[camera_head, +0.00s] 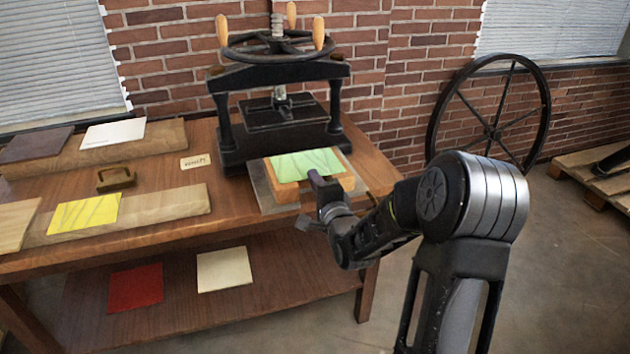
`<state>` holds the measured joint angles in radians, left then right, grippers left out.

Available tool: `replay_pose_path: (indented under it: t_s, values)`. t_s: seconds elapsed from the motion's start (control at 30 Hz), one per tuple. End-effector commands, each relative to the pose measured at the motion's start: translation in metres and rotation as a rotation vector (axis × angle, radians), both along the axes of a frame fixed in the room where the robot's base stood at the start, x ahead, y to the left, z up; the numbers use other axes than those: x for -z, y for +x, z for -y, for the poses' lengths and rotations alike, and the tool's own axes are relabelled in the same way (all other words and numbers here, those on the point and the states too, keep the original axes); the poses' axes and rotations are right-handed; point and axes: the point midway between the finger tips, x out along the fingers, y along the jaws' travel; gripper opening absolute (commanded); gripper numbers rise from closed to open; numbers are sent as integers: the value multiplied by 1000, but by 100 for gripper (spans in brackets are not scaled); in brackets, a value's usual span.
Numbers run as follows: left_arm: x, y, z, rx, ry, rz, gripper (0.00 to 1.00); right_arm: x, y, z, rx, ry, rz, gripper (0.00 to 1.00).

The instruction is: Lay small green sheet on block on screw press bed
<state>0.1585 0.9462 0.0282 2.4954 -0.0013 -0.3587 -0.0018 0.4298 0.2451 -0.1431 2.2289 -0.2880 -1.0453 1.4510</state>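The small green sheet (305,164) lies on top of a light wooden block (283,192) at the front of the black screw press (279,155). The sheet looks nearly flat and covers most of the block's top. The block stands on a grey plate (262,192) in front of the press frame. My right gripper (315,180) is at the sheet's front edge, and a dark fingertip overlaps that edge. Whether its fingers are closed on the sheet or only beside it cannot be made out. My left gripper is not in view.
On the table (160,233) lie a yellow sheet (85,213) on a board, a white sheet (113,132), a brown sheet (36,144) and a small brass-coloured object (115,178). The lower shelf (183,310) holds a red sheet (136,287) and a cream sheet (224,269). A large wheel (547,110) leans at the wall.

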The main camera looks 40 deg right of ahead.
Motion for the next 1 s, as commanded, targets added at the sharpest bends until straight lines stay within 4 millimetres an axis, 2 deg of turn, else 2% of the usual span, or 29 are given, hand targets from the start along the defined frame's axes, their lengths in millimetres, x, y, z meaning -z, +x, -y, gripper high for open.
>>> replay_pose_path:
  t_s: [0.8,1.0]
  values:
    - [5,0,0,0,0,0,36,1,0,0,0,1,-2,0]
    - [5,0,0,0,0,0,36,1,0,0,0,1,-2,17]
